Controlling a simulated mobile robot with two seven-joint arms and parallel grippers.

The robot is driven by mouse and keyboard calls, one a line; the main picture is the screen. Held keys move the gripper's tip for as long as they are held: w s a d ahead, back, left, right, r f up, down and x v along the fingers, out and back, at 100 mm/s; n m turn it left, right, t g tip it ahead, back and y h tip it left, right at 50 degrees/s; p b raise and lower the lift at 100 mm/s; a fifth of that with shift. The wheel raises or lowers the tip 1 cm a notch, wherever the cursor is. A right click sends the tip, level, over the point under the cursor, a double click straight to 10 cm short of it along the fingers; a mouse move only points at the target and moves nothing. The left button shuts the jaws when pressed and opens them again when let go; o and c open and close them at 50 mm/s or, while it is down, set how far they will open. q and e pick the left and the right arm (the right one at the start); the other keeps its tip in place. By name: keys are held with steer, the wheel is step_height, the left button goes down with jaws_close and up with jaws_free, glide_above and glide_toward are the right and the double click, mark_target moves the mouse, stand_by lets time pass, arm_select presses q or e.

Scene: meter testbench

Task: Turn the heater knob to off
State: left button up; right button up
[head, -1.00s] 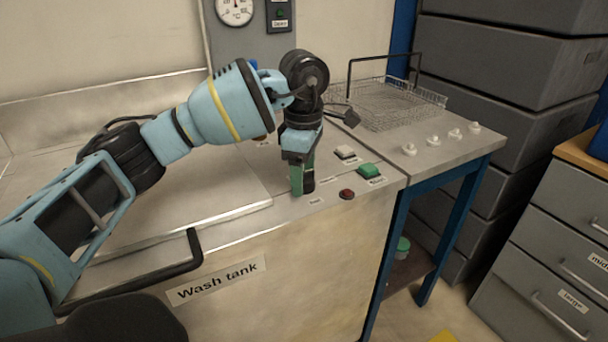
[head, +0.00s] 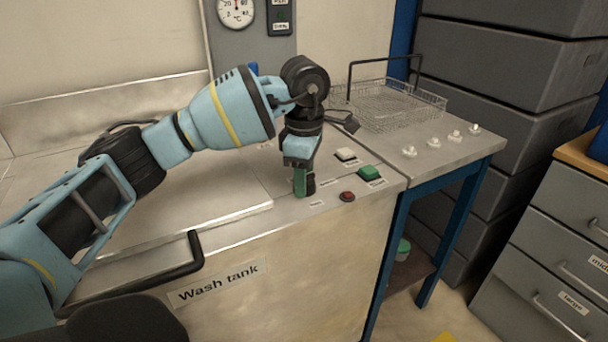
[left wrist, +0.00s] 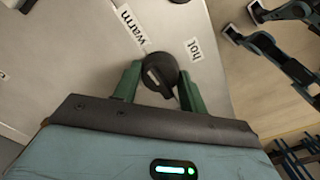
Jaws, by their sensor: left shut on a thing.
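The heater knob (left wrist: 160,75) is round and black with a raised grip bar and a pale mark. In the left wrist view it sits between the green fingers of my left gripper (left wrist: 160,88), which is shut on it. The labels "warm" (left wrist: 132,25) and "hot" (left wrist: 194,49) lie on the panel beyond it. In the head view my left gripper (head: 305,184) points down at the wash tank's (head: 300,250) front top edge, and the knob is mostly hidden behind a finger. My right gripper is not in view.
A red button (head: 347,196), a green switch (head: 369,173) and a white switch (head: 345,154) are right of the gripper. A wire basket (head: 395,105) and several white knobs are on the side table. A black handle (head: 160,280) runs along the tank front.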

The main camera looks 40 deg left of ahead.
arm_select(q)
steer(key=n+p, duration=0.1)
steer(key=p, duration=0.1)
steer(key=n+p, duration=0.1)
steer(key=n, duration=0.1)
steer(key=shift+r+p, duration=0.3)
steer(key=shift+p, duration=0.1)
steer(key=n+p, duration=0.4)
steer(key=n, duration=0.1)
steer(key=shift+n+p, duration=1.15)
steer(key=shift+n, duration=0.25)
steer(key=n+p, duration=0.2)
steer(key=n, duration=0.1)
steer(key=n+p, duration=0.2)
steer(key=n, duration=0.1)
steer(key=shift+f+n+p, duration=0.2)
steer(key=shift+n+p, duration=0.1)
steer(key=shift+n, duration=0.2)
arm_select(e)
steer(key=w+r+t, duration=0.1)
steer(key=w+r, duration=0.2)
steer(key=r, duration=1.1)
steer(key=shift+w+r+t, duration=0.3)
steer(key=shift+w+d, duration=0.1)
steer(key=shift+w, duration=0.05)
arm_select(q)
steer(key=o, duration=1)
steer(key=shift+f, duration=0.1)
